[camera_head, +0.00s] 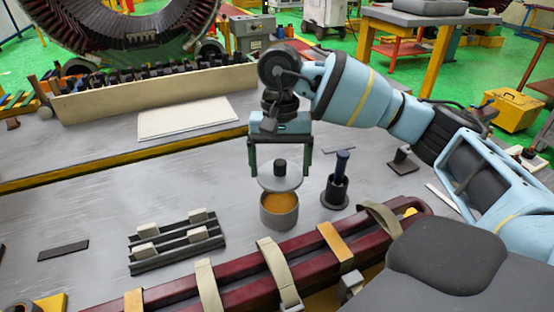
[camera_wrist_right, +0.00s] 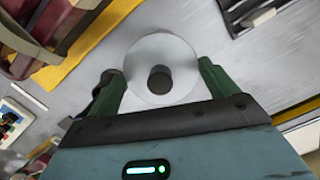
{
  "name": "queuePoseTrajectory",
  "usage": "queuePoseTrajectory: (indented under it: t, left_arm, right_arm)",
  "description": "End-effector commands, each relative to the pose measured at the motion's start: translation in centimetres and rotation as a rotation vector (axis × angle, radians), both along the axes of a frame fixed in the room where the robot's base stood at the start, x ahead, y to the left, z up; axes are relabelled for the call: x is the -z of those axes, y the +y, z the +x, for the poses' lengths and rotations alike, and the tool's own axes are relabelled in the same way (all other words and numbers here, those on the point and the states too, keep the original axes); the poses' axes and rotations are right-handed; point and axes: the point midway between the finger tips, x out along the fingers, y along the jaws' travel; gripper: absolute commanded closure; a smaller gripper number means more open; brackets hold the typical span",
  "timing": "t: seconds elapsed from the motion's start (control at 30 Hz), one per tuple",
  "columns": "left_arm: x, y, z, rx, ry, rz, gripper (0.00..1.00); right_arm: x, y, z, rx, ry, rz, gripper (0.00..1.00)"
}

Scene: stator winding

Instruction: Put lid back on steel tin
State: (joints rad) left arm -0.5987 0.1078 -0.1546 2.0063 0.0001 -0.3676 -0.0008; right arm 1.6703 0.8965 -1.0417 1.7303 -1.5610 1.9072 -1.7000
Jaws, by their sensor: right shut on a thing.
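The steel tin (camera_head: 279,212) stands open on the grey bench, with orange-brown contents showing inside. The round pale lid (camera_head: 266,182) with its dark knob (camera_head: 280,168) is held above the tin, apart from its rim. My right gripper (camera_head: 280,178) is shut on the lid, with one finger at each side. In the right wrist view the lid (camera_wrist_right: 180,86) sits between the two green fingers (camera_wrist_right: 162,88) and hides the tin below. My left gripper is not in view.
A dark cup with a blue-handled tool (camera_head: 336,187) stands right of the tin. A rack with pale blocks (camera_head: 176,246) lies to the left. Dark red bars with straps (camera_head: 240,278) run along the front.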

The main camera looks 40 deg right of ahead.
Motion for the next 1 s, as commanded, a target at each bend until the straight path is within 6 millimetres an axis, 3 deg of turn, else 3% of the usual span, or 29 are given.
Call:
queuePoseTrajectory:
  t: [0.8,1.0]
  left_arm:
    - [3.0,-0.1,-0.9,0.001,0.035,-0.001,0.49]
    - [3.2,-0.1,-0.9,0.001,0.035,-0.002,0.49]
  right_arm:
    - [5.9,0.0,0.0,0.000,0.004,0.000,0.37]
    - [6.4,0.0,0.0,0.000,0.000,0.000,0.37]
